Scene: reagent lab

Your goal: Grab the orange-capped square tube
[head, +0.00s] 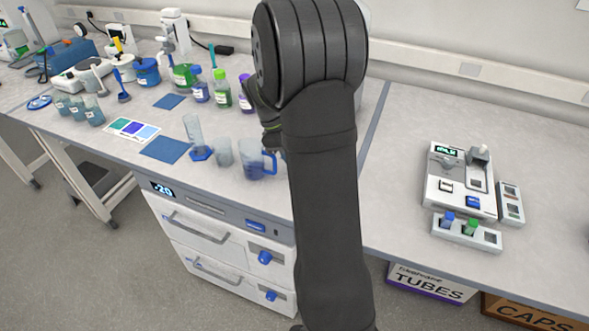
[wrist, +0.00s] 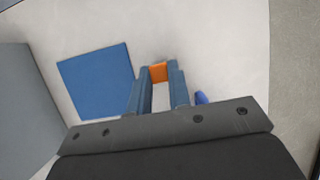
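The orange cap (wrist: 159,73) of the square tube shows in the wrist view between the tips of my gripper (wrist: 160,78). The cap fills the narrow gap, with a blue-grey finger against each side. The tube's body is hidden below the cap, so I cannot tell whether it stands on the bench. In the head view my dark arm covers the tube and most of my gripper.
A blue mat (wrist: 96,80) lies left of the fingers in the wrist view. In the head view, a blue-handled beaker (head: 254,160) and a clear beaker (head: 222,152) stand left of my arm.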

